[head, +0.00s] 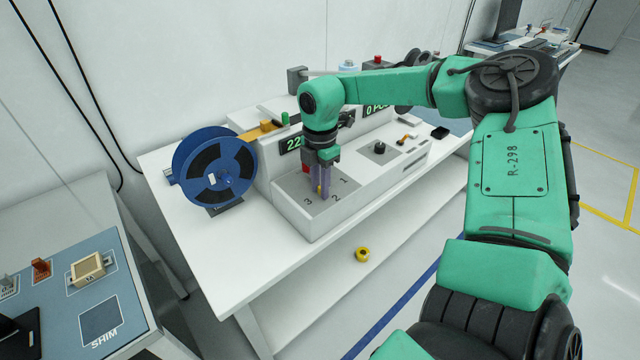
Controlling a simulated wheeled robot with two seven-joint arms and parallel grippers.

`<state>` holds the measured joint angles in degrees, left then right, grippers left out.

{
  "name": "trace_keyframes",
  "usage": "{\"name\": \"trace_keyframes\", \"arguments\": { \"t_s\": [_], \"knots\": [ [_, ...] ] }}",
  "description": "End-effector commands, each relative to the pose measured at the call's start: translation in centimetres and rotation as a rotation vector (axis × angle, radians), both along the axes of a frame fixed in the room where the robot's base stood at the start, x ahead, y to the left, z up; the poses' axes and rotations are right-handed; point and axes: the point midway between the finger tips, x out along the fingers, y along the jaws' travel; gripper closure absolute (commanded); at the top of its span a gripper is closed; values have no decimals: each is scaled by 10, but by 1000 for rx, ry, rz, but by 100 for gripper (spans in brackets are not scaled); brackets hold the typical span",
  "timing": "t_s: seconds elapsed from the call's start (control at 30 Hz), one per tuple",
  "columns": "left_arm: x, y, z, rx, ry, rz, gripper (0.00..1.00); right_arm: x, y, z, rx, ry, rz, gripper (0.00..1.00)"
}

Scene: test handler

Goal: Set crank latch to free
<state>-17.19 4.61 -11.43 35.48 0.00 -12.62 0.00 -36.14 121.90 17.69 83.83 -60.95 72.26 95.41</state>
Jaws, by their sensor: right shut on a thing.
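The test handler (303,222) is a grey-white bench unit on a white table. My right gripper (321,192) points down over its left top panel, which is marked 1, 2 and 3. It is shut on a small part whose shape is mostly hidden between the fingers. A red piece shows beside the fingers. To the right on the handler are a dark round knob (379,148) and a small orange-handled lever (404,140). I cannot tell which part is the crank latch, or its setting. My left gripper is not in view.
A blue reel (214,166) stands left of the handler. Green displays sit behind the panel, partly covered by my arm. A yellow roll (362,254) lies below the table's front edge. A blue shim mat (90,300) is at lower left. The table's front strip is clear.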

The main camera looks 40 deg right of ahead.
Motion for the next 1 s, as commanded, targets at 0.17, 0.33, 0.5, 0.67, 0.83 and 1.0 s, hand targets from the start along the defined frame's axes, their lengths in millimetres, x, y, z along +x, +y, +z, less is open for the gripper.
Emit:
{"name": "trace_keyframes", "arguments": {
  "t_s": [0.17,0.33,0.5,0.67,0.83,1.0],
  "knots": [
    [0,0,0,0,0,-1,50,1,0,2,-1,-5,-1,100],
    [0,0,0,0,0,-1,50,1,0,2,-1,-5,-1,100],
    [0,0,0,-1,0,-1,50,2,0,2,-1,-6,-1,100],
    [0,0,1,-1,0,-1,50,0,-1,3,-1,-7,-1,100],
    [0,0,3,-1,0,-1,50,-19,-2,5,-3,-7,-4,100],
    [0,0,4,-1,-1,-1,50,-34,0,3,-1,-6,0,100]
  ]
}}
